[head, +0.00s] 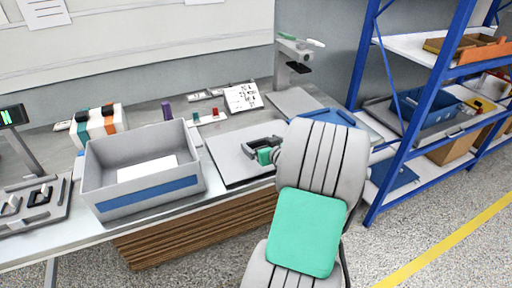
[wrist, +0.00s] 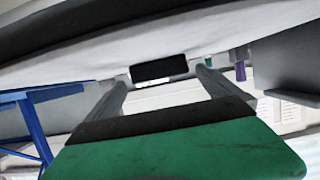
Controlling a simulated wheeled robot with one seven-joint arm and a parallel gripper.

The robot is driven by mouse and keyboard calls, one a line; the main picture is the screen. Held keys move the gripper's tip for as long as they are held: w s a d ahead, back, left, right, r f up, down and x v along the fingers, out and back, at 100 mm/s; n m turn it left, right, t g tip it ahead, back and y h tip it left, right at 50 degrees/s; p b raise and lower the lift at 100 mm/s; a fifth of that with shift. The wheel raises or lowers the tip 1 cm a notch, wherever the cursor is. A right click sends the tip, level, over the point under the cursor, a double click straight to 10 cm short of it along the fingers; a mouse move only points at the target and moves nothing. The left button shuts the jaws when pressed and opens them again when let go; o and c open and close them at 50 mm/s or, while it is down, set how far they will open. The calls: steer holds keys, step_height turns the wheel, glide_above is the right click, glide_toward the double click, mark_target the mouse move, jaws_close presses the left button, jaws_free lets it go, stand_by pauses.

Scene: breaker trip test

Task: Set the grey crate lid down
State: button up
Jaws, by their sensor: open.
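The grey crate lid (head: 230,152) appears as a flat grey panel with a dark edge, lying on the bench right of the open grey crate (head: 150,195). My gripper (head: 262,146) is low over the panel's right part, its fingers apart. In the wrist view my gripper (wrist: 162,74) is open, with a dark block (wrist: 160,68) showing between the fingertips; I cannot tell whether it touches them. A pale surface above it may be the lid. My arm hides the panel's right side in the head view.
The crate has a blue label and a white sheet inside. A purple object (head: 167,111) and a printed sheet (head: 243,97) are behind. A blue tray (head: 325,117) is on the bench at right. Blue shelving (head: 420,120) stands at far right.

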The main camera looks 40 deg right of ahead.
mark_target(257, 140)
steer(key=x, duration=0.3)
steer(key=shift+w, duration=0.1)
steer(key=c, duration=1.4)
steer(key=shift+c, duration=1.1)
steer(key=shift+r, duration=0.15)
